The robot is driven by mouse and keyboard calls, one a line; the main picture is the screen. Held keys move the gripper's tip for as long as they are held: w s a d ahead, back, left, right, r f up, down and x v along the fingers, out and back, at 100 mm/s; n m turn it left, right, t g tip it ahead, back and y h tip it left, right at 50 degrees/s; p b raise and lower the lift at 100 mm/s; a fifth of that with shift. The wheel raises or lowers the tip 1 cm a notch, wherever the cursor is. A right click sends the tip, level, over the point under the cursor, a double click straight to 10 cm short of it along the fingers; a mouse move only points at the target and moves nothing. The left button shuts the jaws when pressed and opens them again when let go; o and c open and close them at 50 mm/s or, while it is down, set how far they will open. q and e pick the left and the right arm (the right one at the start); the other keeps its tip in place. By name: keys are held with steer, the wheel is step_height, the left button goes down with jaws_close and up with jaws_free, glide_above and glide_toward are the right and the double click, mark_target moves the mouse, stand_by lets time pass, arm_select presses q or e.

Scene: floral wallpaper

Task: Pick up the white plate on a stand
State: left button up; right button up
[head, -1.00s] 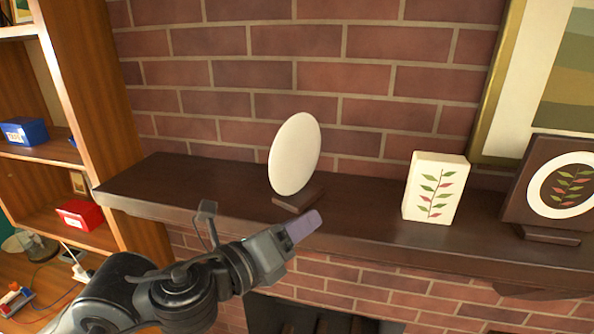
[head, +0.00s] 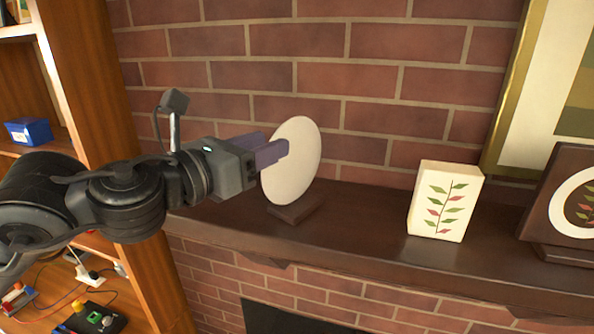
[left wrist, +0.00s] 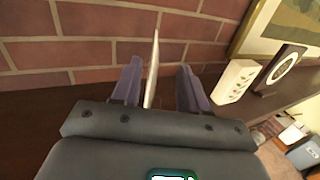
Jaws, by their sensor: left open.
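The white plate (head: 292,165) stands upright on its small dark stand (head: 296,209) on the brown mantel shelf. In the left wrist view the plate (left wrist: 152,70) shows edge-on as a thin white strip between my two fingers. My left gripper (head: 273,150) is open, with its purple fingers at the plate's left side in the head view. In the left wrist view the gripper (left wrist: 157,88) has one finger on each side of the plate, with gaps; the left finger is closer to it. The stand is hidden in the left wrist view. My right gripper is not in view.
A white box with a leaf pattern (head: 445,201) and a dark framed piece (head: 560,205) stand to the right on the mantel (head: 370,225). A brick wall (head: 350,95) rises close behind. A wooden shelf unit (head: 85,80) is at the left.

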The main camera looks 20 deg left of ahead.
mark_target(275, 137)
arm_select(q)
steer(key=shift+w+d, duration=0.25)
steer(key=shift+w, duration=0.35)
steer(key=shift+w+r+p, duration=0.2)
steer(key=shift+w+p, duration=0.3)
steer(key=p+x, duration=0.1)
steer(key=x, duration=0.2)
steer(key=shift+w+p, duration=0.2)
steer(key=shift+p, duration=0.15)
steer(key=shift+w+d, duration=0.1)
steer(key=shift+w, duration=0.4)
steer(key=shift+c, duration=0.2)
jaws_close()
